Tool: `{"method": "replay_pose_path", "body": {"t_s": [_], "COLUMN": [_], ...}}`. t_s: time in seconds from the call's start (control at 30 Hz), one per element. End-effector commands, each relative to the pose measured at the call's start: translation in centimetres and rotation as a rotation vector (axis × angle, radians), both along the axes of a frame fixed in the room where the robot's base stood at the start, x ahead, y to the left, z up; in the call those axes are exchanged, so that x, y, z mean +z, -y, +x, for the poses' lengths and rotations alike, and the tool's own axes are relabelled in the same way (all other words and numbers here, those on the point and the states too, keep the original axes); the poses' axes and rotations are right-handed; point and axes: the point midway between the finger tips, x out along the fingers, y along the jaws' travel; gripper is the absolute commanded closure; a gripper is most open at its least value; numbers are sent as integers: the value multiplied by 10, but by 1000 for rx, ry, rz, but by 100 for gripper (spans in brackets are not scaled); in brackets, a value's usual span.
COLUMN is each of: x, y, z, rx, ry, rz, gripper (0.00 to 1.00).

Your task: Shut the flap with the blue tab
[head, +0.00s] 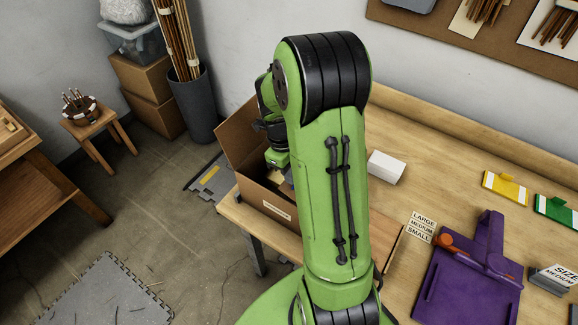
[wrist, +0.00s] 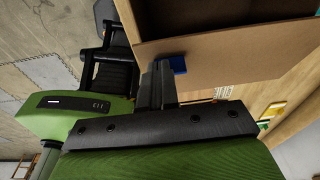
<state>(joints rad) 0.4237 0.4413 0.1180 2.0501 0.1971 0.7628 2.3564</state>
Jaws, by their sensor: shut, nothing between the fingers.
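An open cardboard box (head: 262,203) sits at the left end of the workbench, partly hidden behind my arm. One flap (head: 237,128) stands raised at its far left, and another brown panel (head: 388,246) shows right of my arm. In the wrist view, the blue tab (wrist: 177,65) is on the edge of a brown cardboard flap (wrist: 225,58). My gripper (wrist: 160,70) is shut and empty, its fingertips right beside the tab; I cannot tell whether they touch. In the head view the fingers are hidden, and no blue tab shows.
A small white box (head: 386,167) stands on the bench (head: 430,170) behind my arm. A grey bin of canes (head: 192,105) stands on the floor.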

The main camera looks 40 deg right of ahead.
Motion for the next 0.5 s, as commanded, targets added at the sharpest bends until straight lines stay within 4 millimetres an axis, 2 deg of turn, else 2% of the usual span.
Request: {"method": "replay_pose_path", "body": {"t_s": [0.03,0.2,0.5], "x": [-8,-21,-33], "y": [-1,-2,-2], "z": [1,4,7], "rx": [4,2,0], "ry": [-34,-134,-126], "rz": [-12,-47,-45], "gripper": [100,100,100]}}
